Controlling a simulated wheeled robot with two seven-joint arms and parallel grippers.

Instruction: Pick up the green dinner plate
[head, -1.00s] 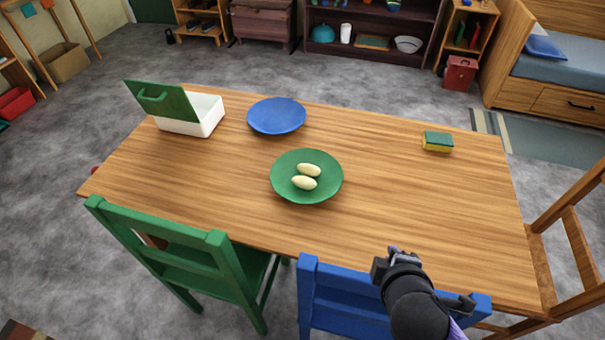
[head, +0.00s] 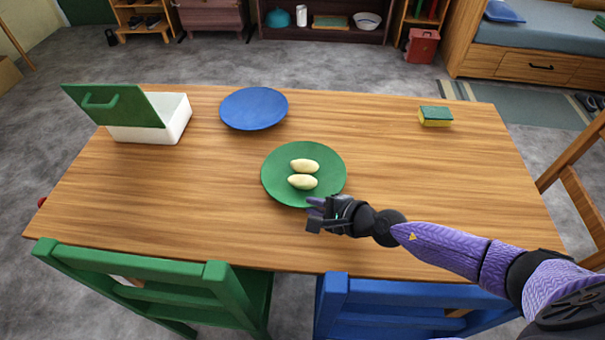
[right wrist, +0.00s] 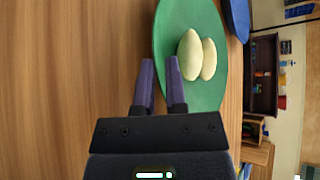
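The green dinner plate (head: 277,187) lies on the wooden table near its middle, with two pale oval items (head: 303,174) on it. My right gripper (head: 312,213) is at the plate's near right edge in the head view. In the right wrist view the plate (right wrist: 205,92) lies just ahead of the fingers (right wrist: 160,72). The two purple fingers are apart with a gap between them, and nothing is seen held. One finger overlaps the plate's rim in the picture; I cannot tell if it touches. My left gripper is not in view.
A blue plate (head: 254,108) lies behind the green one. A white box with a green lid (head: 172,118) stands at the left, and a sponge (head: 435,117) at the right. A green chair (head: 150,280) and a blue chair (head: 400,300) stand at the near edge.

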